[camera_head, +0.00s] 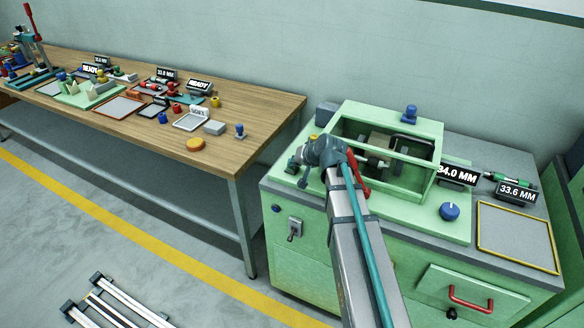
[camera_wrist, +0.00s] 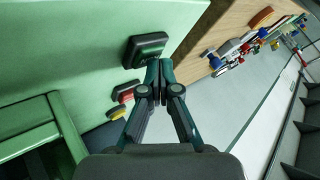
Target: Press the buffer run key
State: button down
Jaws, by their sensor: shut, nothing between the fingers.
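The green buffing machine (camera_head: 437,199) stands at the right, with a windowed housing on top. In the wrist view its green surface (camera_wrist: 85,45) carries a dark block (camera_wrist: 145,48), a red key (camera_wrist: 125,94) and a yellow key (camera_wrist: 117,112). No label on the keys is readable, so I cannot tell which is the buffer run key. My gripper (camera_wrist: 157,72) is shut and empty. Its tips are close to the dark block's lower right edge; I cannot tell whether they touch. The red and yellow keys are left of the fingers. In the head view my arm's wrist hides part of the machine's left top.
A blue knob (camera_head: 449,211), a yellow-rimmed tray (camera_head: 519,237) and display signs (camera_head: 516,192) are on the machine's right side. A wooden bench (camera_head: 262,112) with several small parts stands left. A gap of floor separates bench and machine.

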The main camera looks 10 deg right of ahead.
jog(key=shift+r, duration=0.15)
jog(key=shift+r+p, duration=0.5)
jog(key=shift+r, duration=0.2)
jog(key=shift+r, duration=0.1)
jog(key=shift+r+p, duration=1.45)
jog(key=shift+r, duration=0.95)
